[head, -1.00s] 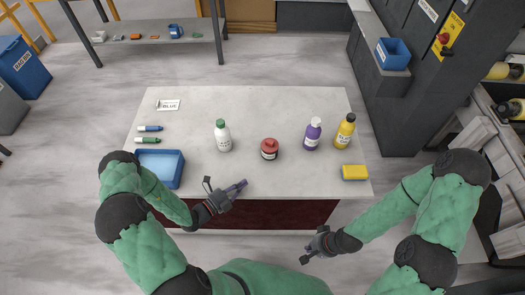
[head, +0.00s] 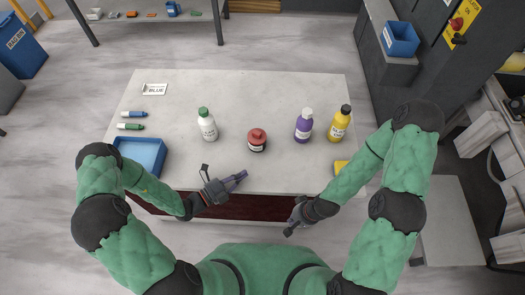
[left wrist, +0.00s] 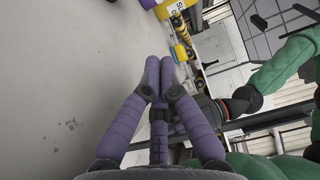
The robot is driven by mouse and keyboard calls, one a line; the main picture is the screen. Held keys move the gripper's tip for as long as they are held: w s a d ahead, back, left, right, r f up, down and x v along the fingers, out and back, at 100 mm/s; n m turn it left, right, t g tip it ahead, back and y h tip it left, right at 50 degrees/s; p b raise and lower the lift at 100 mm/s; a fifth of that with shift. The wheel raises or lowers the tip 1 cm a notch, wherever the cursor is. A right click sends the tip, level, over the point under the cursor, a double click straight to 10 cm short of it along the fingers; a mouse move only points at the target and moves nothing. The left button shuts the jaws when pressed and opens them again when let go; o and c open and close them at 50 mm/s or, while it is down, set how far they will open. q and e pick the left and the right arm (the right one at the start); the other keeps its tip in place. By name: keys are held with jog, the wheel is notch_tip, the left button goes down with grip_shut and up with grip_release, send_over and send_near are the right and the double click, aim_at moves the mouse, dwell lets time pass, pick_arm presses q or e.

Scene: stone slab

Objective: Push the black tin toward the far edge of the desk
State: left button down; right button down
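The black tin (head: 257,146) has a dark body, a white label and a red lid. It stands upright on the grey stone desk (head: 170,95), right of the middle and apart from the bottles. My left gripper (head: 241,177) is over the desk's front edge, nearer than the tin and a little left of it, not touching it. In the left wrist view its purple fingers (left wrist: 160,62) lie together at the tips with nothing between them. My right gripper (head: 291,228) hangs in front of the desk; its fingers are too small to read.
A white bottle (head: 207,126) stands left of the tin, a purple bottle (head: 303,127) and a yellow bottle (head: 340,123) right of it. A blue tray (head: 142,152), two markers, a card (head: 154,89) and a partly hidden yellow block (head: 341,166) also lie there. The desk behind the tin is clear.

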aim_at(255, 147)
pick_arm(q)
jog(key=b+x, duration=0.2)
jog(key=x, duration=1.2)
jog(key=shift+b, duration=0.3)
jog(key=shift+w+a+f+b, duration=0.1)
jog(key=shift+w+a+b, duration=0.15)
jog(key=shift+w+a, duration=0.25)
jog(key=shift+w+a+b, duration=0.25)
jog(key=shift+w+a, duration=0.05)
jog(key=shift+a, duration=0.45)
jog(key=shift+w+a, duration=0.3)
jog(key=shift+a, duration=0.15)
jog(key=shift+a, duration=0.1)
jog(key=shift+w+a, duration=0.5)
jog(key=shift+a, duration=0.25)
jog(key=shift+w+a, duration=0.5)
jog(key=shift+a, duration=0.25)
jog(key=shift+s, duration=0.1)
